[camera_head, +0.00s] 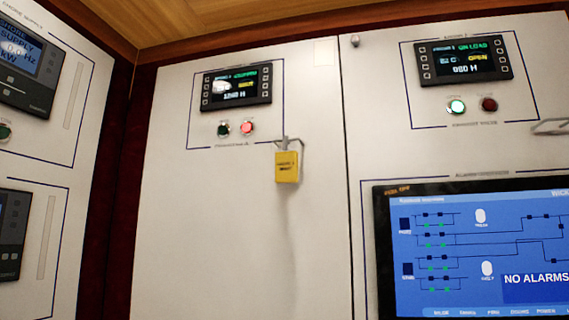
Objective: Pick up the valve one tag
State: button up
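A yellow tag (287,168) with small dark lettering hangs on the front of the middle cabinet panel. The lettering is too small to read for sure, so I cannot confirm that it is the valve one tag. A grey metal hook or bracket (287,142) shows just above the tag, and the tag appears to hang from it. My gripper is not in view.
Above the tag are a dark display (237,87), a dark button (223,128) and a lit red button (247,128). A large blue screen (480,250) fills the lower right. A grey metal piece (550,127) juts in at the right edge. The panel below the tag is bare.

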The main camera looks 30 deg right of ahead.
aim_at(286, 162)
jog(key=u, duration=1.7)
jog(key=k, duration=0.95)
jog(key=z, duration=1.45)
